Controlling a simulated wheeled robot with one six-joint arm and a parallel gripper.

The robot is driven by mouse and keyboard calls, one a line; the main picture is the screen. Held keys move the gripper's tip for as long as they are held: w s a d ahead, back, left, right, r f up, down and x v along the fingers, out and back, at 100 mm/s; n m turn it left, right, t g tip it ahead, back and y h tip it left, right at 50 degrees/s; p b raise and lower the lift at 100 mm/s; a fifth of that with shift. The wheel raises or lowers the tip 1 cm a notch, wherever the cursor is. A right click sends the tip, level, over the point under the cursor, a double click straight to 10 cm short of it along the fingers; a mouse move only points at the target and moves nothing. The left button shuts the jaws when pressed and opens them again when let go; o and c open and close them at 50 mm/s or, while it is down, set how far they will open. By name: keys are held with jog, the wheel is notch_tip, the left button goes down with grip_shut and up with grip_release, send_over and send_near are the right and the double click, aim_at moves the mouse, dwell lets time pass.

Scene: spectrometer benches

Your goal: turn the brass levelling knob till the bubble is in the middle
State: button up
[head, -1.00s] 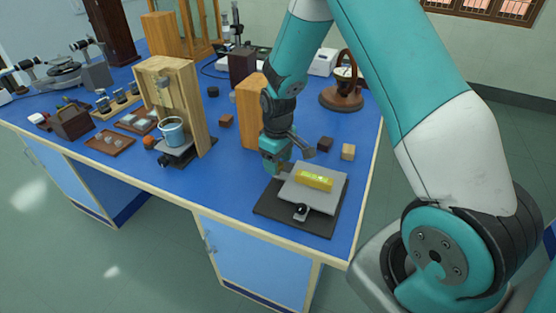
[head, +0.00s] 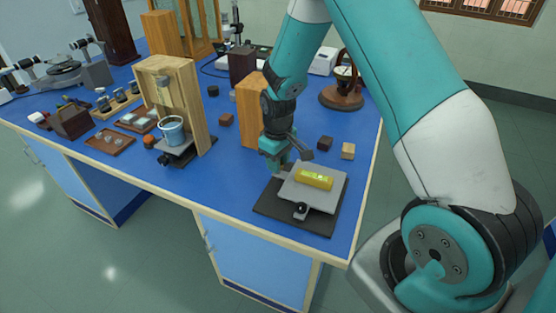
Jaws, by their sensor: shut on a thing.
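A yellow spirit level (head: 314,178) lies on a grey platform (head: 322,199) over a dark base plate (head: 272,205), near the bench's front right corner. Its vial shows as a bright greenish strip, but the bubble is too small to place. My gripper (head: 281,168) points down at the platform's back left corner. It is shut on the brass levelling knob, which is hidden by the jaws. A black knob (head: 301,209) sits at the platform's front edge.
A wooden block (head: 251,110) stands close behind my gripper. Small dark (head: 324,143) and light (head: 348,151) cubes lie behind the platform. A wooden stand (head: 196,100) with a blue beaker (head: 172,131) is to the left. Blue bench top (head: 226,180) is clear left of the platform.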

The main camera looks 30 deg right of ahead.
jog(key=m, duration=0.4)
jog(key=shift+m, duration=0.4)
jog(key=m, duration=0.9)
jog(key=shift+m, duration=1.9)
jog(key=o, duration=0.9)
